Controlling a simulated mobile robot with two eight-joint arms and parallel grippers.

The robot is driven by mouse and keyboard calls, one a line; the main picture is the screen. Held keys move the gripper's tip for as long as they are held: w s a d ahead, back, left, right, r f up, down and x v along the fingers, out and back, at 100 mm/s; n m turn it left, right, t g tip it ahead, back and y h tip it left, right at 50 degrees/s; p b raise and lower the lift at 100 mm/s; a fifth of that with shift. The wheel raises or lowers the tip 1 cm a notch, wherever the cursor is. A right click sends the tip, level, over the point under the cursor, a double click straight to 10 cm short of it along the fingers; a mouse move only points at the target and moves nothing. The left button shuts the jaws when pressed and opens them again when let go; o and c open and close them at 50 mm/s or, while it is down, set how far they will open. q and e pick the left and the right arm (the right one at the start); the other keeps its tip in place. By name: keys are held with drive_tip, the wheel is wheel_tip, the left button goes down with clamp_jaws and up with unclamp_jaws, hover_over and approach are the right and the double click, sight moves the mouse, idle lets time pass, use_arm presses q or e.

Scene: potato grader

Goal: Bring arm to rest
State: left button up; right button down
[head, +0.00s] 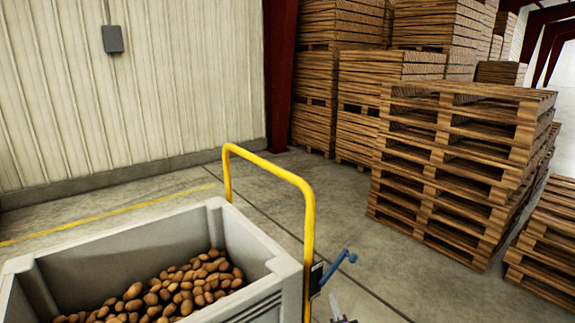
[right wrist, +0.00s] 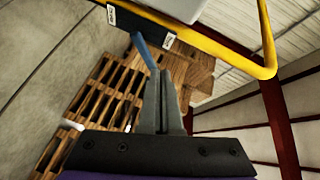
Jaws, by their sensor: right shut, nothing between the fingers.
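My right gripper (head: 337,308) shows only as a small tip at the bottom edge of the head view, just below a blue lever (head: 338,270). In the right wrist view my right gripper (right wrist: 162,78) has its grey fingers together with nothing between them. The blue lever (right wrist: 146,52) appears just past the fingertips there; I cannot tell whether they touch it. The lever is mounted on a dark plate with small white labels (right wrist: 142,20), beside a yellow tube frame (head: 308,225). My left gripper is not in view.
A grey bin (head: 255,240) holding many potatoes (head: 190,285) stands at the lower left. Stacked wooden pallets (head: 450,160) fill the right and back right. Bare concrete floor (head: 350,225) lies between the yellow frame and the pallets. A ribbed wall (head: 140,100) stands behind.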

drive_tip(key=s+d+f+n+g, duration=0.25)
drive_tip(key=s+n+g, duration=0.2)
drive_tip(key=s, duration=0.85)
drive_tip(key=s+d+f+n+g, duration=0.1)
drive_tip(key=s+f+n+g, duration=0.35)
drive_tip(key=s, duration=0.75)
drive_tip(key=s+d+f+n+g, duration=0.25)
drive_tip(key=s+n, duration=0.25)
drive_tip(key=s, duration=0.8)
use_arm(q)
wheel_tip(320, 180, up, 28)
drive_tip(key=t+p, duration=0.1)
drive_tip(key=p, duration=2.4)
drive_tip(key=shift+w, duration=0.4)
use_arm(e)
wheel_tip(320, 180, up, 28)
drive_tip(key=w, duration=0.1)
drive_tip(key=shift+w+a+h, duration=0.2)
drive_tip(key=shift+w+h, duration=0.15)
drive_tip(key=shift+h, duration=0.05)
